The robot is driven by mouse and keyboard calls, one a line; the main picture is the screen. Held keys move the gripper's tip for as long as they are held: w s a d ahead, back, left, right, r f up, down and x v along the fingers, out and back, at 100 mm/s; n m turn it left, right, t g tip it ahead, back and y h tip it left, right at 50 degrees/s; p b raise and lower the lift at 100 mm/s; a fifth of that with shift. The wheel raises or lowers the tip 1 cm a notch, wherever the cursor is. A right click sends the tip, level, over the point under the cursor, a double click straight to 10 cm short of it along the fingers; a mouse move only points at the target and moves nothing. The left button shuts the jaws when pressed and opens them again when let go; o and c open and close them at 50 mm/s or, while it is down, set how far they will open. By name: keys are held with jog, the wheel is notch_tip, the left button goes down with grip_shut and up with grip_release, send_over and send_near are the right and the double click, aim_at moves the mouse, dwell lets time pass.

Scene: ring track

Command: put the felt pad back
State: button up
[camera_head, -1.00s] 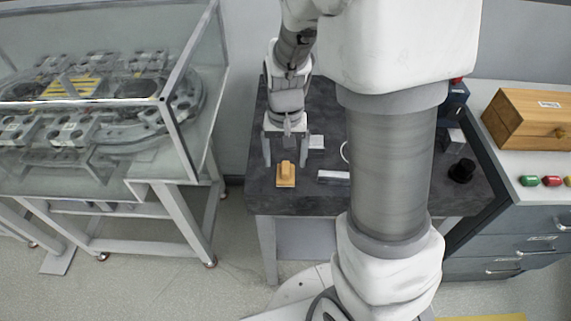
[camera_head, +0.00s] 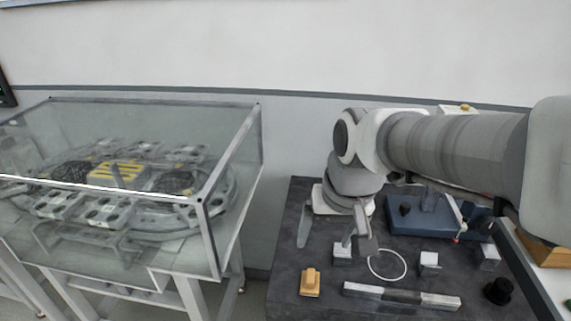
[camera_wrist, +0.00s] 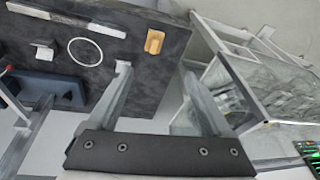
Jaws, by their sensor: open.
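A small tan block with a raised grip (camera_head: 311,283) lies near the front left of the dark bench top (camera_head: 285,265). It may be the felt pad or its holder; I cannot tell. It also shows in the wrist view (camera_wrist: 154,41), beyond my fingertips. My gripper (camera_head: 330,242) is open and empty above the bench, behind the tan block and apart from it. Its spread fingers show in the wrist view (camera_wrist: 155,78). No other felt-like piece is clearly visible.
The bench holds a white ring (camera_head: 387,278), a grey and white bar (camera_head: 401,297), small white blocks (camera_head: 429,262), a black knob (camera_head: 498,290) and a blue device (camera_head: 432,215). A glass-cased ring track (camera_head: 130,195) stands left, across a gap.

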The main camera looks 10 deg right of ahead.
jog(key=s+r+n+t, duration=0.1)
jog(key=s+r+t, duration=0.1)
jog(key=s, duration=0.4)
jog(key=shift+s+d+r+n+h, duration=0.15)
jog(key=shift+s+r+n+h, duration=0.2)
jog(key=shift+r, duration=0.5)
